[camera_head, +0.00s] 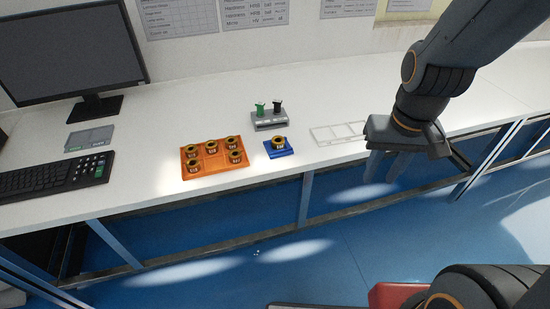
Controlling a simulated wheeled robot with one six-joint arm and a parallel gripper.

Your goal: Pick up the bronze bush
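Several bronze bushes, ring-shaped with dark bodies, stand in an orange tray (217,168) on the white bench; one is the front-right bush (235,157). Another bronze bush (278,141) stands on a small blue block (279,152) just right of the tray. I cannot tell which one the task means. My gripper (389,164) hangs at the bench's front edge, well to the right of the blue block and apart from every bush. Its fingers point down and look apart, with nothing seen between them, though they are dark and small.
A grey holder (270,123) with a green and a black piece stands behind the blue block. An empty white frame (338,133) lies between the block and my gripper. A keyboard (60,175), grey plate (90,137) and monitor (70,55) are at left.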

